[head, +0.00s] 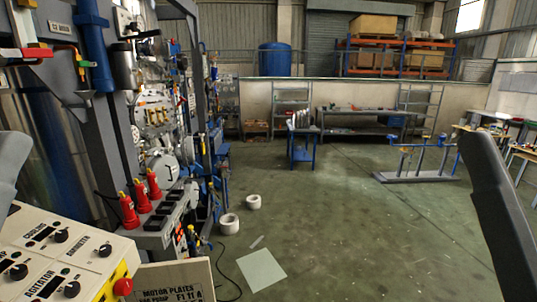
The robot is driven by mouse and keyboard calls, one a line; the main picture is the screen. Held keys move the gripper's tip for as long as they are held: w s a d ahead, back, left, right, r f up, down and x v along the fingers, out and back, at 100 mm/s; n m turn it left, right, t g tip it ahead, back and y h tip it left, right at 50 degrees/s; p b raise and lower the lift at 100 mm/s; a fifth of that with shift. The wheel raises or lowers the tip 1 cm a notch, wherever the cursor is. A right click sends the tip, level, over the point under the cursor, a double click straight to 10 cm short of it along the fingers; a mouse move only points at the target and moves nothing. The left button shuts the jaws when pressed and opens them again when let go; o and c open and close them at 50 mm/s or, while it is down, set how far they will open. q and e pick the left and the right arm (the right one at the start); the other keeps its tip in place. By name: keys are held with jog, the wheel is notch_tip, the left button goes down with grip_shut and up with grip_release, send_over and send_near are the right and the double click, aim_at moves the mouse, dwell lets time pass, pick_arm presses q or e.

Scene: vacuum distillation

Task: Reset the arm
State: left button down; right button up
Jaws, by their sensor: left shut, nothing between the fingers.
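A grey part of my left gripper (8,172) shows at the left edge, above the cream control panel. It is shut and empty, and most of it is cut off by the frame. A dark grey link of my right arm (499,215) slants down the right edge. My right gripper is outside the picture. Neither visible part of my arms is seen to touch anything.
The cream control panel (62,252) with black knobs and a red button (123,287) fills the lower left. Red bottle-like items (129,211) stand beside the equipment rack (160,120). White rings (229,224) lie on the floor. The middle floor (330,220) is mostly clear.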

pick_arm(q)
notch_tip(320, 180, up, 19)
jog(key=p, duration=1.5)
pick_arm(e)
notch_tip(320, 180, up, 19)
